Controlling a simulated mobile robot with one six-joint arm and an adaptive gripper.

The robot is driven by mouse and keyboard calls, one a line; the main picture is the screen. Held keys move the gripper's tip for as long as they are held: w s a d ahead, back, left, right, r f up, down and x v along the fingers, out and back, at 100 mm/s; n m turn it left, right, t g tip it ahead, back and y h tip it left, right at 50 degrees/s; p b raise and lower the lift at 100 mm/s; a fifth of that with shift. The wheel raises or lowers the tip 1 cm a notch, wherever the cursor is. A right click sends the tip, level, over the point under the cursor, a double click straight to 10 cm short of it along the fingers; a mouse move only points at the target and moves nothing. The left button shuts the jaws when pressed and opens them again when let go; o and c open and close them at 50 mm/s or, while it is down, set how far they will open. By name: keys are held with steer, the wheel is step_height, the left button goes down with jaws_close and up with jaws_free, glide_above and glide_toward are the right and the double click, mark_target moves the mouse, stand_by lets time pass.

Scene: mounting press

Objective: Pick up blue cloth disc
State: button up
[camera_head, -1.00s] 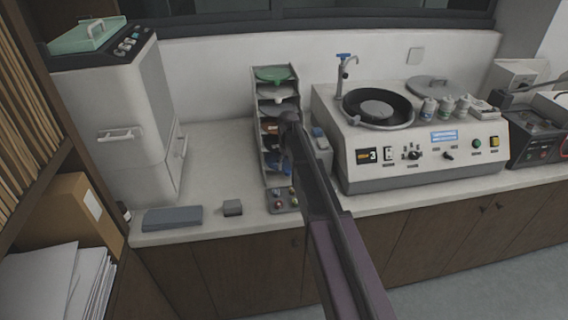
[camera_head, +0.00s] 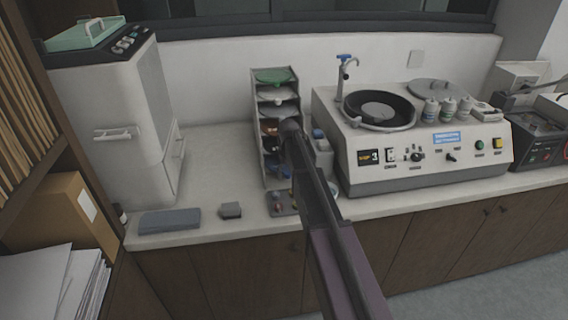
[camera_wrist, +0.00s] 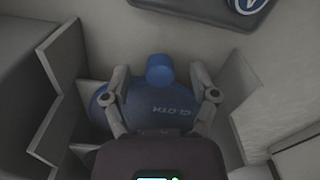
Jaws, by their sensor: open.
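The blue cloth disc (camera_wrist: 158,108), marked "CLOTH", lies in a slot between pale rack walls in the wrist view. A blue round knob (camera_wrist: 160,68) stands up from it. My gripper (camera_wrist: 160,77) is open, with one finger on each side of the knob. Gaps show between the knob and both fingers, and nothing is held. The gripper body covers the near part of the disc. In the head view, blue shows low in the tiered rack (camera_head: 257,140), partly behind my arm. The fingers cannot be made out there.
Rack walls (camera_wrist: 62,85) stand close on the left and right of my gripper. Higher tiers hold a green disc (camera_head: 273,76) and others. A polishing machine (camera_head: 425,160) stands to the right. A small tray (camera_head: 280,207) lies in front of the rack.

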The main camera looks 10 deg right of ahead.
jaws_close()
steer(key=shift+r, duration=0.2)
stand_by(0.3)
step_height(320, 180, up, 4)
steer(key=p, duration=0.4)
steer(key=shift+f, duration=0.2)
steer(key=s, duration=1.8)
steer(key=shift+f, duration=0.25)
steer(key=shift+s, duration=0.15)
